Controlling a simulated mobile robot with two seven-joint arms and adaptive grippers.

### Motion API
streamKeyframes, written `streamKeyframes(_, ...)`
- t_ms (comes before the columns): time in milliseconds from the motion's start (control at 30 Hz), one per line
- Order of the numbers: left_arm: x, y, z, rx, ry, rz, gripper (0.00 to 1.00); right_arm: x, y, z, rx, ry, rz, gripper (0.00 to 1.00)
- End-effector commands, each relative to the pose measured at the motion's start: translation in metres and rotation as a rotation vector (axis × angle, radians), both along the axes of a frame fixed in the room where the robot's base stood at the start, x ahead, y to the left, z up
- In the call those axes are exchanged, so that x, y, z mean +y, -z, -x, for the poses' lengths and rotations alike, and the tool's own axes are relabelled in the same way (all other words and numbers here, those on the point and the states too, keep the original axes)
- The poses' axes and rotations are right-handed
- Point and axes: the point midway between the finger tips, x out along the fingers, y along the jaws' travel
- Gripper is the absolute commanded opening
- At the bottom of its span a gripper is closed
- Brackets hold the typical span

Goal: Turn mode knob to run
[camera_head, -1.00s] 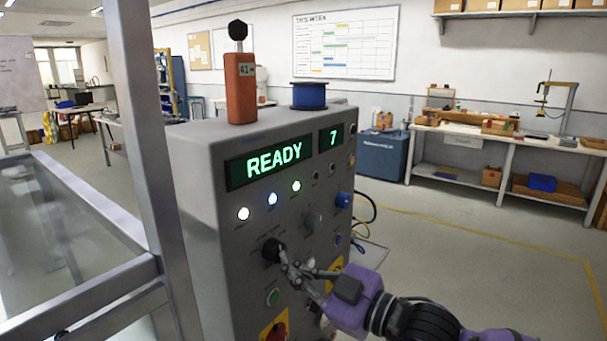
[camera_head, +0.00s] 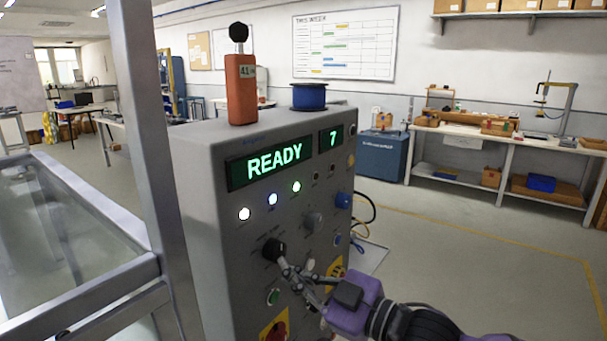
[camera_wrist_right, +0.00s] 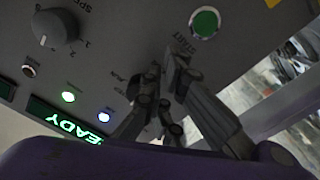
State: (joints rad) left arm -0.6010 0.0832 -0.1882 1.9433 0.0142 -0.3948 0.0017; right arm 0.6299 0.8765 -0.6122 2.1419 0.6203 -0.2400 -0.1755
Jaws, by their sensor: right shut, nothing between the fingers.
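The mode knob (camera_head: 273,250) is a black knob on the sloping front of the grey control cabinet (camera_head: 205,215). My right gripper (camera_head: 284,268) is shut and empty, its fingertips just below and right of the knob. I cannot tell whether they touch it. In the right wrist view the gripper (camera_wrist_right: 168,75) shows from behind, beside a dark knob (camera_wrist_right: 134,88) that its fingers partly cover. A RUN label (camera_wrist_right: 121,77) can be read beside that knob. The knob's pointer is hidden. The display (camera_head: 265,166) reads READY. My left gripper is out of view.
Below the knob are a green button (camera_head: 273,297) and a red switch on a yellow plate (camera_head: 275,328). A grey speed knob (camera_head: 313,222) sits up and right. A metal frame post (camera_head: 160,170) stands close on the left. The floor on the right is open.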

Motion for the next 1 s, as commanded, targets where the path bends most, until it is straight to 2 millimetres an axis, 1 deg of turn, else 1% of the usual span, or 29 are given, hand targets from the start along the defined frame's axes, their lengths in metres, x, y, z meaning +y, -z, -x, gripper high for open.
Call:
streamKeyframes(300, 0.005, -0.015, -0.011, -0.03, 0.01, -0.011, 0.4, -0.031, -0.002, 0.022, -0.002, 0.002, 0.004, 0.0)
streamKeyframes(433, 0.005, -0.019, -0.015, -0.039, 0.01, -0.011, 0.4, -0.042, -0.002, 0.03, -0.002, 0.002, 0.004, 0.0)
streamKeyframes(567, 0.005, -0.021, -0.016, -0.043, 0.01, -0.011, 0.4, -0.047, -0.001, 0.033, -0.001, 0.001, 0.001, 0.0)
streamKeyframes(767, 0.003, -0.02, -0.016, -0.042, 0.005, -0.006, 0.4, -0.047, 0.0, 0.034, 0.001, 0.001, 0.001, 0.0)
streamKeyframes(800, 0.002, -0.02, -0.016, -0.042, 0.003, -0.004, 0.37, -0.047, 0.0, 0.034, 0.001, 0.001, 0.001, 0.0)
streamKeyframes(900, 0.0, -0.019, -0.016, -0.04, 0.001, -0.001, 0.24, -0.047, 0.003, 0.033, 0.006, 0.007, -0.001, 0.0)
streamKeyframes(967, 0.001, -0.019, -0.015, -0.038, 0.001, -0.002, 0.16, -0.049, 0.009, 0.031, 0.015, 0.02, -0.002, 0.0)
streamKeyframes(1000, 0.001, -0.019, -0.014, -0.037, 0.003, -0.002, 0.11, -0.05, 0.015, 0.029, 0.024, 0.035, -0.004, 0.0)
